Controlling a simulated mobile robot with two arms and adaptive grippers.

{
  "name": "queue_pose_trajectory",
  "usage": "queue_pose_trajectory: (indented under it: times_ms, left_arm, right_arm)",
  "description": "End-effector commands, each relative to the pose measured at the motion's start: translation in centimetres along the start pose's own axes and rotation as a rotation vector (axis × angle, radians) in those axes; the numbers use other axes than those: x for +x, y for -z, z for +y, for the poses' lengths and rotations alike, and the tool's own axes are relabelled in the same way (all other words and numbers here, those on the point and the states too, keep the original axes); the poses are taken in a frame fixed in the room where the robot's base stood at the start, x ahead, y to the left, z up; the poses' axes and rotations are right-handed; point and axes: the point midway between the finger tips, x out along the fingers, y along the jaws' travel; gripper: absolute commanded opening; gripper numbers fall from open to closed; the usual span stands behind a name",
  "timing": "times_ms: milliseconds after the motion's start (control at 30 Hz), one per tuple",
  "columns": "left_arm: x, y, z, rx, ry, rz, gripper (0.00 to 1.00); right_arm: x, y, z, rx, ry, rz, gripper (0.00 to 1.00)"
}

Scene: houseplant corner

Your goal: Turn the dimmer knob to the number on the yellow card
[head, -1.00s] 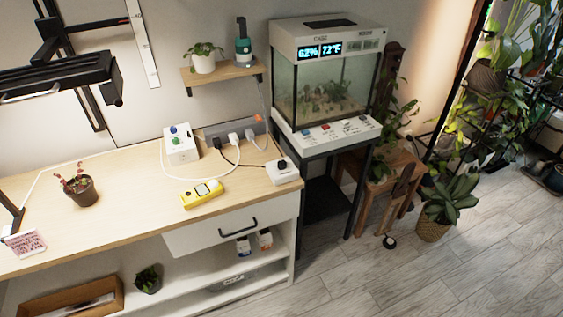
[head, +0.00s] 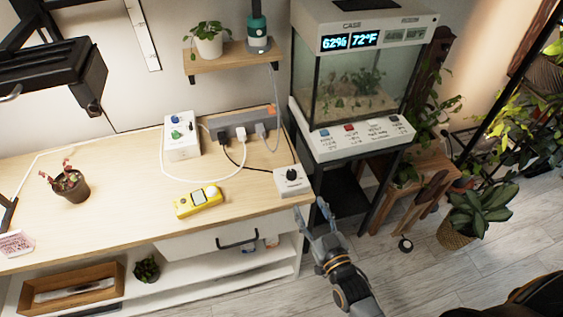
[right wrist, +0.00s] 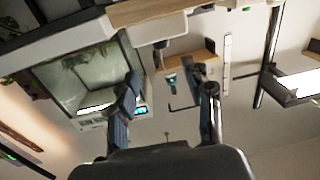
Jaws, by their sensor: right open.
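The dimmer is a small white box (head: 293,187) with a black knob (head: 291,174) on top, at the desk's front right corner. It seems to show upside down at the top of the right wrist view (right wrist: 158,29). The knob's setting is too small to read. My right gripper (head: 311,208) is open and empty, fingers pointing up at the desk corner, just in front of and below the dimmer and apart from it. I cannot make out a yellow card; a yellow handheld device (head: 198,201) lies left of the dimmer. My left gripper is out of view.
A white box with blue and green knobs (head: 182,148) and a grey power strip (head: 240,124) with cables stand behind. A potted plant (head: 70,187) and a pink-lettered card (head: 15,243) are at left. The terrarium (head: 350,85) stands right of the desk (head: 120,205).

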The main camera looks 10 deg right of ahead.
Motion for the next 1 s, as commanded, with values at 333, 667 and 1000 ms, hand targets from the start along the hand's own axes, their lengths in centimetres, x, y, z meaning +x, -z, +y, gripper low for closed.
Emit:
queue_pose_trajectory:
  times_ms: [333,667,1000]
  left_arm:
    - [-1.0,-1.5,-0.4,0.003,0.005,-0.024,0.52]
    - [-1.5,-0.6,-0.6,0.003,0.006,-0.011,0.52]
    - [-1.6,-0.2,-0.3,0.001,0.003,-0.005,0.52]
  right_arm:
    - [5.8,0.4,0.0,0.002,-0.001,0.005,0.51]
    - [11.9,0.1,0.0,0.0,0.0,0.002,0.51]
    - [13.7,0.1,0.0,0.001,0.0,0.001,0.51]
